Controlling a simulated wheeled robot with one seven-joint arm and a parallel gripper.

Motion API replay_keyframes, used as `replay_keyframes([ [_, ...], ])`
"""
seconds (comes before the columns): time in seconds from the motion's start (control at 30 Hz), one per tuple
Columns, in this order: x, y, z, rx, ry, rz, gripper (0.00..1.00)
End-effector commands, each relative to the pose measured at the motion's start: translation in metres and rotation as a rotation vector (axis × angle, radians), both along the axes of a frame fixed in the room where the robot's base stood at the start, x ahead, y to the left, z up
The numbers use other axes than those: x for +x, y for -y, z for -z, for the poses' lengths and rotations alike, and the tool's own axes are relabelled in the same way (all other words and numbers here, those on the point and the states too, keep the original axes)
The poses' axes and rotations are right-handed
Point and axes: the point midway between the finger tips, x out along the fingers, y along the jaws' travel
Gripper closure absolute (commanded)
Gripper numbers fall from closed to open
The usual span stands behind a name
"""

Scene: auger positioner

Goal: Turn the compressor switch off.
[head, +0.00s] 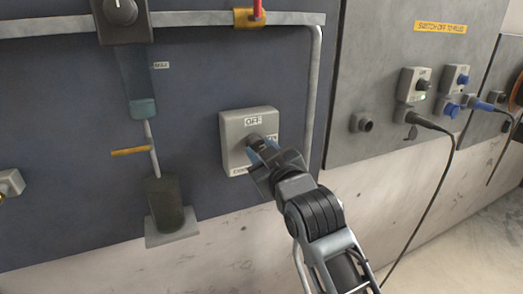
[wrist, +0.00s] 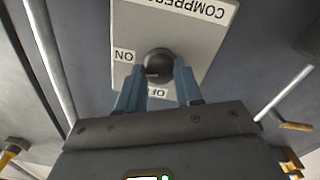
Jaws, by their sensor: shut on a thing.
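The compressor switch is a light grey box (head: 232,128) on the dark blue wall panel, with a dark round knob (wrist: 158,62) at its middle. In the head view OFF is above the knob and the label on the right is partly hidden. The wrist view shows the box (wrist: 205,45) upside down, with ON at left, OFF below the knob and COMPRESSOR partly cut off above. My gripper (head: 261,149) reaches the knob from the lower right. In the wrist view its blue fingers (wrist: 158,78) are shut on the knob, one on each side. I cannot clearly tell where the knob points.
A grey pipe (head: 316,95) runs down right of the switch box. To the left are a lever with an orange handle (head: 131,151) and a dark block (head: 167,203). A grey panel with sockets (head: 413,84) and a hanging black cable (head: 447,160) stands at right.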

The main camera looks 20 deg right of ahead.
Motion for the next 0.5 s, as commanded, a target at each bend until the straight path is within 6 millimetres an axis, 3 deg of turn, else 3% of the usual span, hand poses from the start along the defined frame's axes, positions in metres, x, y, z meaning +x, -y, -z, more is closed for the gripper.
replay_keyframes([
  [0.5, 0.0001, 0.0008, -0.0005, -0.488, 0.0, -0.001, 0.95],
])
